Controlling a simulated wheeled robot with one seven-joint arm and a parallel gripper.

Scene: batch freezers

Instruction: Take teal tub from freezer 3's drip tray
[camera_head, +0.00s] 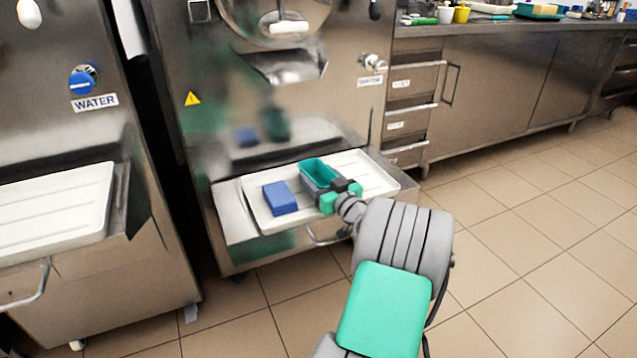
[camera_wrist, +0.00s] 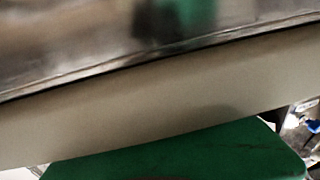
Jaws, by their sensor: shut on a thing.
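The teal tub (camera_head: 319,171) is on the white drip tray (camera_head: 365,167) of the middle freezer (camera_head: 268,110), toward the tray's right half. My gripper (camera_head: 341,192) is shut on the near end of the tub. I cannot tell whether the tub rests on the tray or is just clear of it. In the wrist view the green tub (camera_wrist: 180,155) fills the bottom edge, with the pale tray (camera_wrist: 160,95) beyond it. The fingertips do not show in the wrist view.
A blue block (camera_head: 281,198) lies on the tray just left of the tub. A handle (camera_head: 325,238) sits below the tray's front. Another freezer with a white tray (camera_head: 55,215) stands at left. Drawers (camera_head: 405,105) and a counter are at right. The tiled floor is clear.

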